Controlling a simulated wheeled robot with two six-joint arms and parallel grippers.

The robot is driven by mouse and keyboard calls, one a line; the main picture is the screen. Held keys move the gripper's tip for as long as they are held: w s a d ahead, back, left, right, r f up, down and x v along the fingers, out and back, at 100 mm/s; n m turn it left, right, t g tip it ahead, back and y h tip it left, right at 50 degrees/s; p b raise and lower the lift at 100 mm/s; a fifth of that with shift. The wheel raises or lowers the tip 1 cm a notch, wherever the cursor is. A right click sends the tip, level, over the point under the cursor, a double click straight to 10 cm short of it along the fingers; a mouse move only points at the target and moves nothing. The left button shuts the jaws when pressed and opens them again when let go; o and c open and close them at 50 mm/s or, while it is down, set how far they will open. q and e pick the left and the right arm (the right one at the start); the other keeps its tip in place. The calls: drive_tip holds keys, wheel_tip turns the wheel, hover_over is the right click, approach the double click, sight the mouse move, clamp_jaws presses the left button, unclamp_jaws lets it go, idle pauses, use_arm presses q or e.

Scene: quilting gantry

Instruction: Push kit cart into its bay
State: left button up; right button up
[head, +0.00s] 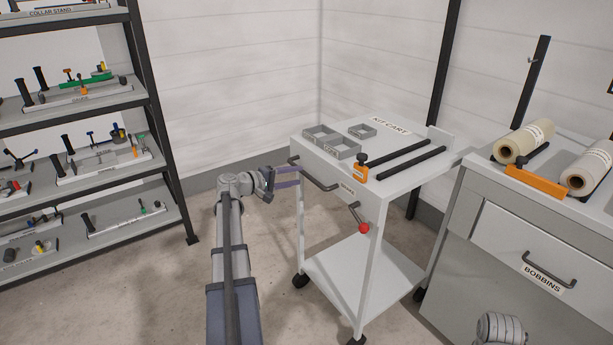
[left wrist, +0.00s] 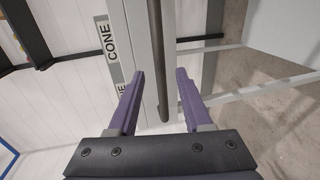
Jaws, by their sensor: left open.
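The white kit cart (head: 352,275) stands upright on its wheels in the middle of the head view, with a "KIT CART" label on its top. A dark bar handle (head: 320,179) runs along its near side. A lever with a red knob (head: 363,228) hangs below the top. My left gripper (head: 299,176) is open at the left end of the handle. In the left wrist view, the dark bar (left wrist: 158,65) lies between the open purple fingers (left wrist: 160,88); whether they touch it cannot be told. My right gripper is out of view.
A shelf rack (head: 165,150) stands left. A bobbins cabinet (head: 470,260) with rolls (head: 523,141) stands close on the right. Walls are behind; floor is clear at left.

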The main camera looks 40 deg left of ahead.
sight(304, 174)
use_arm(q)
drive_tip(key=shift+b+x, duration=0.4)
drive_tip(key=shift+x, duration=2.05)
drive_tip(key=shift+c, duration=0.3)
clamp_jaws()
